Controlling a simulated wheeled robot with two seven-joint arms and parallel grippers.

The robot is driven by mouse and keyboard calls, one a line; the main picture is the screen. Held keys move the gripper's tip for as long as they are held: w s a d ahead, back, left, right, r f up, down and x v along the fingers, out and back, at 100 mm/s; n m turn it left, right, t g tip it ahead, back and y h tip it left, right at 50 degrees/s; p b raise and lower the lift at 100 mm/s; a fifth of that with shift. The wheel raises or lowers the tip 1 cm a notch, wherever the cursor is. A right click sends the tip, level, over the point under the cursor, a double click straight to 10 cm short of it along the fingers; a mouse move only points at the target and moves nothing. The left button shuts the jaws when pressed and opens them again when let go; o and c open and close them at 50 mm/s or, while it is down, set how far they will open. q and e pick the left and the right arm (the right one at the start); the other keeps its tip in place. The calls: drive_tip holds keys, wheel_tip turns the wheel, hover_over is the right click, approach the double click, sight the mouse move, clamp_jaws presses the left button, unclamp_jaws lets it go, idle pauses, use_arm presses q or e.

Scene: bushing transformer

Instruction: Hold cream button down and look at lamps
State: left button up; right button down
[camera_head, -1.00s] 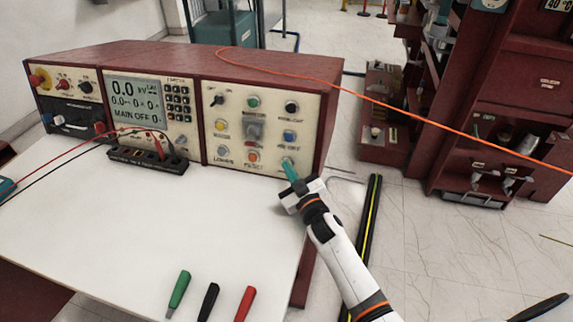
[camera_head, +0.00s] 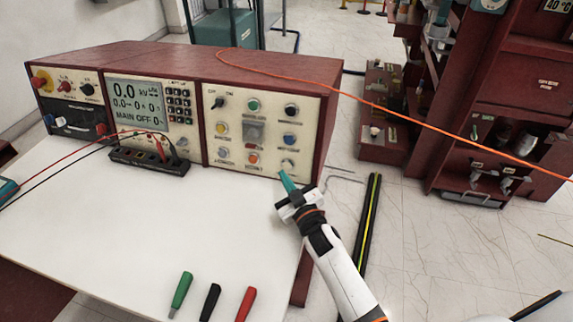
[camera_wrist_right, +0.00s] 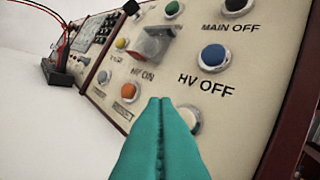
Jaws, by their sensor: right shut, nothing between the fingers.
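The cream button (camera_head: 288,164) is at the lower right of the right-hand cream panel (camera_head: 309,130). In the right wrist view the cream button (camera_wrist_right: 189,119) shows partly behind my fingertips. My right gripper (camera_head: 282,173) has teal fingers, shut and empty, pointing at the panel just below and left of that button. I cannot tell whether they touch it. Its fingers fill the lower middle of the right wrist view (camera_wrist_right: 160,102). None is clearly lit. My left gripper is out of view.
The display (camera_head: 138,103) reads 0.0 kV and MAIN OFF. A black terminal block (camera_head: 148,160) with red and black leads stands before it. Green, black and red probes (camera_head: 180,293) lie at the front of the white tabletop (camera_head: 100,230). An orange cable (camera_head: 400,112) crosses right.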

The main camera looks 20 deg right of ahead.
drive_tip(key=shift+s+a+r+p, duration=0.3)
drive_tip(key=shift+s+a, duration=0.2)
drive_tip(key=shift+s, duration=0.2)
drive_tip(key=shift+s+a+r+p, duration=0.2)
drive_tip(key=shift+s+a+p, duration=0.1)
drive_tip(key=shift+s+a, duration=0.25)
drive_tip(key=shift+s+d, duration=0.1)
drive_tip(key=shift+s, duration=0.05)
drive_tip(key=shift+d, duration=0.1)
